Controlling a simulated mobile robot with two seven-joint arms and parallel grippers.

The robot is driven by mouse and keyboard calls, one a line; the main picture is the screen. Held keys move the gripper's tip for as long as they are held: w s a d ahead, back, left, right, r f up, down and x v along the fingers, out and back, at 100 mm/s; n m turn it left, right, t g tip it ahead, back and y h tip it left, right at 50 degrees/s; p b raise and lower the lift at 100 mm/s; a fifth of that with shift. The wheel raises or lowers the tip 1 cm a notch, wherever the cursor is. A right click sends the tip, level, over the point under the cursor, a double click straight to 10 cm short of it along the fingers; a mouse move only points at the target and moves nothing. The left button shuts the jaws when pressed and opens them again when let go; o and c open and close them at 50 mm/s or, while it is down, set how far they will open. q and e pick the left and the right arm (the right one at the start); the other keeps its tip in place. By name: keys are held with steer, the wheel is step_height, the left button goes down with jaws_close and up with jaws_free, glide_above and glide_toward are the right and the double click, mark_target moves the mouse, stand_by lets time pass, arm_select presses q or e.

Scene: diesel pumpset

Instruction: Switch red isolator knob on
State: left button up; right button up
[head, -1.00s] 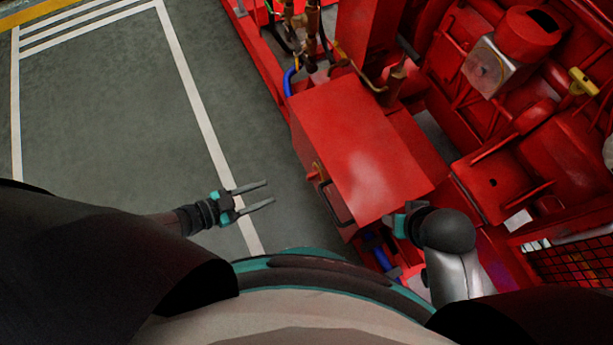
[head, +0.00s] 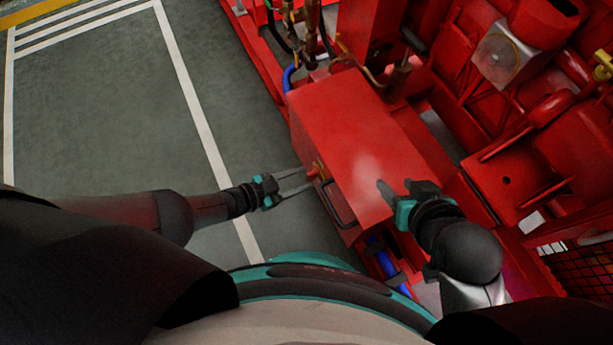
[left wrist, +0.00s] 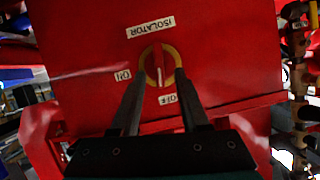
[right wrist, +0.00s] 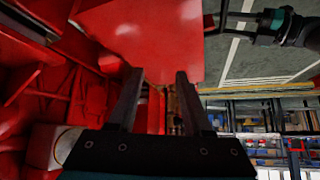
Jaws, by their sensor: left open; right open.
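The red isolator knob (left wrist: 157,64) sits on a yellow ring on the red box's side panel. In the left wrist view its white mark points down toward the OFF label (left wrist: 169,98); the ON label (left wrist: 123,75) is at left. My left gripper (left wrist: 160,75) is open, its fingertips on either side of the knob's lower part; I cannot tell whether they touch it. In the head view, my left gripper (head: 304,180) is beside the box panel, and the knob (head: 317,171) shows edge-on. My right gripper (head: 396,186) is open and empty over the box top's right side.
The red box (head: 345,130) has a dark handle (head: 338,205) beside the knob. Red pumpset machinery (head: 540,130) and pipes stand behind and right. The grey floor (head: 110,110) at left is clear.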

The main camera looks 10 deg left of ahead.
arm_select(q)
steer(key=shift+b+x, duration=0.4)
steer(key=shift+x, duration=0.4)
steer(key=shift+w+d+f, duration=0.15)
steer(key=shift+w+d, duration=0.05)
steer(key=shift+d, duration=0.1)
arm_select(e)
steer(key=shift+w+a+r+t+y, duration=0.1)
steer(key=shift+w+a+t+y, duration=0.2)
steer(key=shift+w+a+t, duration=0.3)
steer(key=shift+w+a+t+y, duration=0.3)
steer(key=shift+a+t, duration=0.1)
steer(key=shift+a, duration=0.35)
arm_select(q)
jaws_close()
